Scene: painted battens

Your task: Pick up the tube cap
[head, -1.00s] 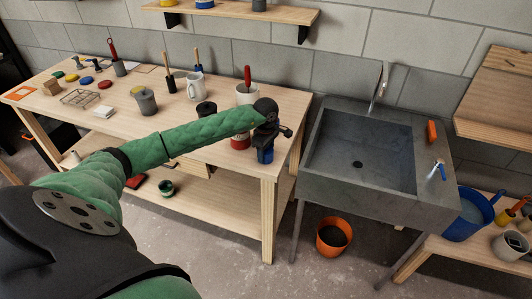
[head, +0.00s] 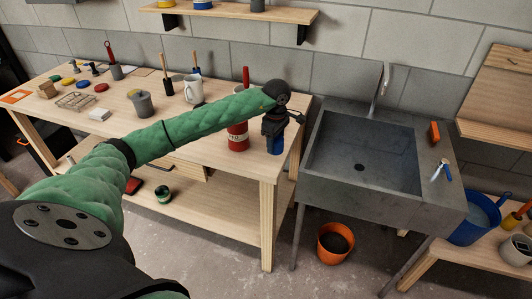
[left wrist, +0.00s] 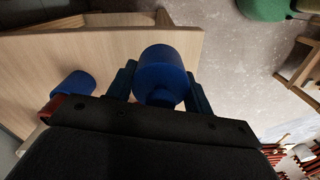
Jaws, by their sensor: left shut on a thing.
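The tube cap (head: 276,144), a blue cylinder, is between the fingers of my left gripper (head: 275,128). In the left wrist view the cap (left wrist: 160,74) fills the gap between the two dark fingers (left wrist: 159,88), which press on its sides. It hangs near the right end of the wooden workbench (head: 262,170); the gap below it is hard to judge. A red can with a pale label (head: 238,138) stands just left of it, its upper part hidden by my arm. My right gripper does not show.
A grey sink (head: 395,198) stands right of the bench, with an orange bucket (head: 334,243) on the floor below. A second blue cylinder (left wrist: 73,83) shows beside the gripper.

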